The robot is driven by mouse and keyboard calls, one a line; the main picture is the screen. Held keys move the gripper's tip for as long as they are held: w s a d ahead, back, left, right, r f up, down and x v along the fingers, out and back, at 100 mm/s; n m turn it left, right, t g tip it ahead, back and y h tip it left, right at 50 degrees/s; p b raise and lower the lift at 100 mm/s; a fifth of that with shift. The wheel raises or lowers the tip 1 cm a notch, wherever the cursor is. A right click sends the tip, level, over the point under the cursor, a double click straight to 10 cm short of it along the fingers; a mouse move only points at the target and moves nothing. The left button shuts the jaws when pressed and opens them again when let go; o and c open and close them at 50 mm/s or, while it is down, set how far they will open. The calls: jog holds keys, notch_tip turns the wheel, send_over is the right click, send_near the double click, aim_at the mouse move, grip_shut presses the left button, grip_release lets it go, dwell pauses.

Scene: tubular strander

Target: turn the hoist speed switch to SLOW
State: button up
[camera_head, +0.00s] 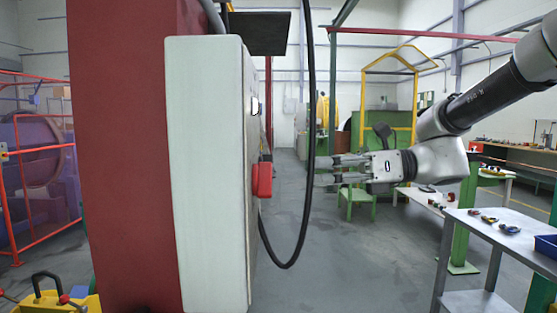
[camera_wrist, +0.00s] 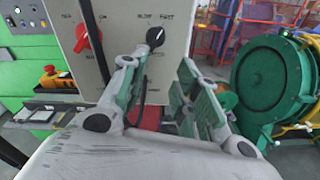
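The hoist speed switch (camera_wrist: 155,37) is a black knob on the pale panel (camera_wrist: 120,20), under the labels SLOW and FAST. Its light mark appears to point up and right, towards FAST.
A red rotary switch (camera_wrist: 82,38) sits left of the speed switch. A black cable (camera_head: 307,120) hangs in a loop between the cabinet and my gripper. A red column (camera_head: 120,150) stands behind the cabinet. A tool table (camera_head: 490,225) stands at right. Floor (camera_head: 340,260) below my gripper is clear.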

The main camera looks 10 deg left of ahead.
jog(key=s+a+r+m, duration=0.1)
jog(key=s+a+m, duration=0.1)
jog(key=a, duration=0.6)
jog(key=shift+s+r+m+y, duration=0.15)
jog(key=shift+r+m+y, duration=0.25)
jog(key=shift+m, duration=0.1)
jog(key=shift+g, duration=0.3)
grip_shut()
